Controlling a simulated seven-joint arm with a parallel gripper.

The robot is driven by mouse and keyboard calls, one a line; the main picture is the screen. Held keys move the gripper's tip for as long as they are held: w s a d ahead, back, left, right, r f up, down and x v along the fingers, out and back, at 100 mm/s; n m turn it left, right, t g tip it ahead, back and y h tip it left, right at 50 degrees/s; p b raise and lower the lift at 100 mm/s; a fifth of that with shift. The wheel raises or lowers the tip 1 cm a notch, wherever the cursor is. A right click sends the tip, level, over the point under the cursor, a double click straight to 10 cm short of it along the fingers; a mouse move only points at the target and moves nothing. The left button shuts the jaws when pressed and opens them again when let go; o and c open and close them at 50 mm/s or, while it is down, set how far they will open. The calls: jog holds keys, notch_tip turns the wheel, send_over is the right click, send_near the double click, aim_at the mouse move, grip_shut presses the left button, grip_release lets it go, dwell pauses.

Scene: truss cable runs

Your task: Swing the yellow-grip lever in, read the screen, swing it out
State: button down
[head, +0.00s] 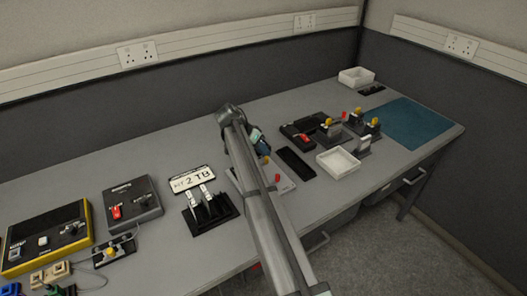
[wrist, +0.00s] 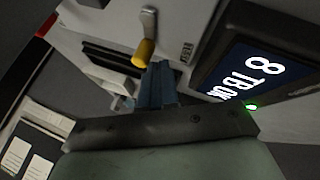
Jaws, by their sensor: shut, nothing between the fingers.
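My gripper (wrist: 158,72) has its blue fingers shut with nothing between them. In the wrist view the fingertips are right beside the yellow grip (wrist: 143,53) of a lever on a light grey unit; I cannot tell whether they touch it. The lever's metal arm (wrist: 148,22) runs up from the grip. To the right, a dark-framed screen (wrist: 245,72) is lit and shows a large 8 and what looks like "TB OK", tilted. A green light (wrist: 252,106) glows at its lower edge. In the head view my arm covers much of this unit (head: 284,186).
A white plate reading "KIT 2 TB" (head: 192,181) stands left of my arm. A yellow-edged panel (head: 46,240) and a dark box with a red switch (head: 132,203) are further left. An open white tray (head: 338,162) lies right. The blue mat (head: 415,125) is clear.

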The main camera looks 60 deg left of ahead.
jog(key=shift+s, duration=0.8)
jog(key=s+a+r, duration=0.2)
jog(key=a+r, duration=0.3)
jog(key=r, duration=0.3)
jog(key=shift+s+a, duration=0.2)
jog(key=shift+a, duration=0.05)
dwell(0.5)
